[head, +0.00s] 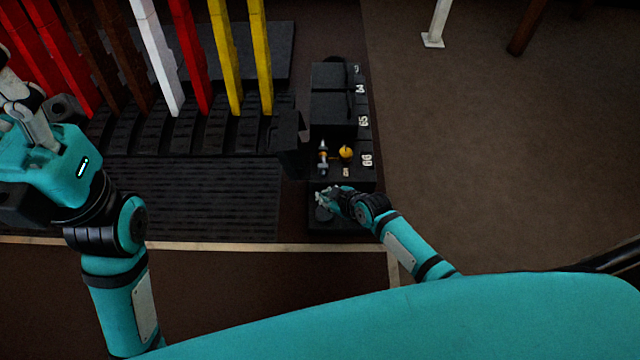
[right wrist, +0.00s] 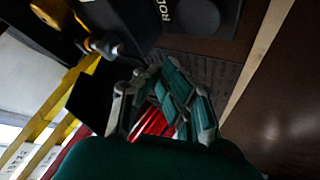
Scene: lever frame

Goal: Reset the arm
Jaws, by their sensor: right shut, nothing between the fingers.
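A black block instrument (head: 335,110) with several white number plates stands right of the levers. On its front section, marked 66, are a silver upright handle (head: 323,157) and an orange-yellow knob (head: 346,152). The handle (right wrist: 100,47) and the knob (right wrist: 50,12) also show at the upper left of the right wrist view. My right gripper (head: 325,200) is shut and empty, just in front of this section and apart from the handle. It also shows in the right wrist view (right wrist: 155,80). My left gripper (head: 18,105) is at the left edge; its fingertips are unclear.
Tall red, brown, white and yellow levers (head: 226,60) rise from a black ribbed frame (head: 150,130) at the left. A black flap (head: 290,130) stands beside the block's left side. A black round disc (right wrist: 195,15) lies near my right gripper. Brown floor at the right is mostly clear.

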